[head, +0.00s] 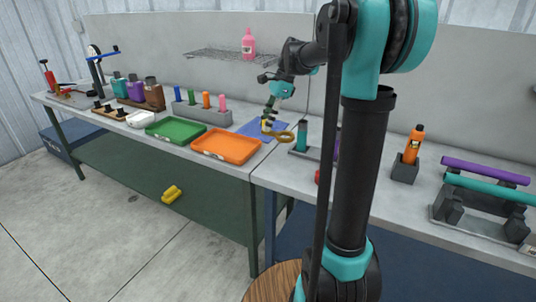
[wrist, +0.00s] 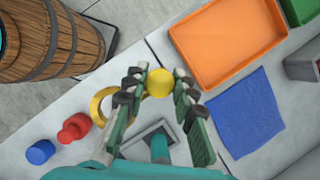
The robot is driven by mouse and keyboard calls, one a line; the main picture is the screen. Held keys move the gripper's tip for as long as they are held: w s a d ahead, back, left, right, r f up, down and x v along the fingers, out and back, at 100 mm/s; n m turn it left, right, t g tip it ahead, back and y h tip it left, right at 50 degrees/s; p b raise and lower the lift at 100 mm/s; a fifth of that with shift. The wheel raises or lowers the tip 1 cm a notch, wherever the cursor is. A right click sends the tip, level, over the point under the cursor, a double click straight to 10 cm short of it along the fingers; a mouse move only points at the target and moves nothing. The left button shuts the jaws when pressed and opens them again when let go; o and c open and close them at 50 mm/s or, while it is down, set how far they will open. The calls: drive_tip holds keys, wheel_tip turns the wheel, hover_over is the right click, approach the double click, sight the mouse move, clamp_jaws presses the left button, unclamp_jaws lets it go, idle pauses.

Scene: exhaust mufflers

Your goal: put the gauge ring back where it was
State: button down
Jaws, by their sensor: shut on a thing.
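The gauge ring (head: 286,137) is a gold ring beside a yellow grip piece at my gripper (head: 267,125). In the wrist view the round yellow end (wrist: 159,82) sits between my two fingertips, which are shut on it. The gold loop (wrist: 98,106) shows to the left, partly hidden behind the left finger. In the head view the ring hangs near the right edge of a blue mat (head: 250,128). The mat also shows to the right of my gripper in the wrist view (wrist: 245,112). I cannot tell how high the ring is above the bench.
An orange tray (head: 226,146) and a green tray (head: 176,130) lie left of the mat. A grey holder with a teal cylinder (head: 301,136) stands just right of the ring. Red (wrist: 75,128) and blue (wrist: 40,151) pieces lie on the bench. A wooden barrel (wrist: 50,38) stands beside it.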

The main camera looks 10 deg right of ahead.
wheel_tip(320, 180, down, 13)
drive_tip(key=shift+f, duration=0.1)
idle(0.4)
drive_tip(key=c, duration=1.7)
unclamp_jaws()
drive_tip(key=shift+f, duration=0.1)
drive_tip(key=o, duration=0.5)
drive_tip(key=v, duration=1.2)
drive_tip(key=shift+a, duration=0.1)
